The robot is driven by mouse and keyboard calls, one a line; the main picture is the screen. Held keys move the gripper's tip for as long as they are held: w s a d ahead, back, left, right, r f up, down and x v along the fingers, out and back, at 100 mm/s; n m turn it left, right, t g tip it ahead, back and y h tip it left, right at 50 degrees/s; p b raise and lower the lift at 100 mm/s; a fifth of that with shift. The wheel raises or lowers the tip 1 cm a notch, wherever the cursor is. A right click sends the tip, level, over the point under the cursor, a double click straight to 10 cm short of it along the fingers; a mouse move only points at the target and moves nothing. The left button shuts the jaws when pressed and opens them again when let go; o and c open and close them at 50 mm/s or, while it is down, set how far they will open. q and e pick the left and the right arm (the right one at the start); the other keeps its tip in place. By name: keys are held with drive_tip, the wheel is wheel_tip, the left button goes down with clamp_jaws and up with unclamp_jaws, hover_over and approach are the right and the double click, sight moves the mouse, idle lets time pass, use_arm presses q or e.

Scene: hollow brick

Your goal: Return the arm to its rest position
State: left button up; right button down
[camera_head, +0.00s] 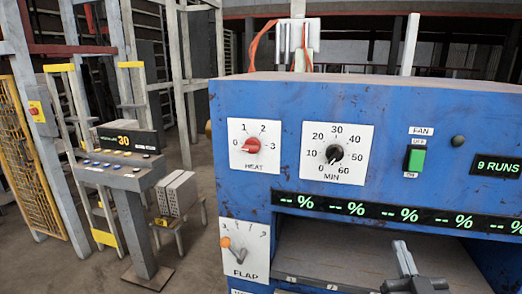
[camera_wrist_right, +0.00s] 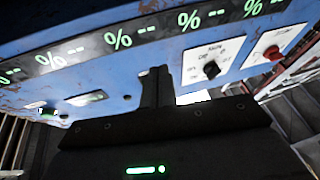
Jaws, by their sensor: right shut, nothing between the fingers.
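My right gripper (camera_head: 402,258) is at the lower right of the head view, in front of the dark opening below the row of displays on the blue machine (camera_head: 260,105). Its fingers are shut together with nothing between them. In the right wrist view the shut fingers (camera_wrist_right: 156,88) point up toward the machine's front, seen at a tilt, and appear apart from the knobs. My left gripper is in neither view.
A grey console (camera_head: 118,172) and a low stand with hollow bricks (camera_head: 177,193) are at left, with floor between.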

drive_tip(key=s+a+f+n+g+y, duration=0.1)
drive_tip(key=s+a+f+g, duration=0.15)
drive_tip(key=f, duration=0.45)
drive_tip(key=s+a+f+g+y, duration=0.1)
drive_tip(key=f+g, duration=0.3)
drive_tip(key=f, duration=0.2)
drive_tip(key=s+a+f+n+g+y, duration=0.1)
drive_tip(key=s+f+g, duration=0.15)
drive_tip(key=f, duration=0.45)
drive_tip(key=s+a+f+g, duration=0.3)
drive_tip(key=s+f+g, duration=0.7)
drive_tip(key=s+f, duration=0.55)
wheel_tip(320, 180, down, 24)
drive_tip(key=s+f, duration=0.1)
drive_tip(key=s, duration=0.2)
drive_tip(key=s+d+f+g, duration=0.2)
drive_tip(key=s+d+f, duration=0.1)
drive_tip(key=s+f, duration=1.1)
drive_tip(key=shift+s+f+n, duration=0.2)
drive_tip(key=shift+s+n, duration=0.2)
drive_tip(key=shift+s, duration=0.5)
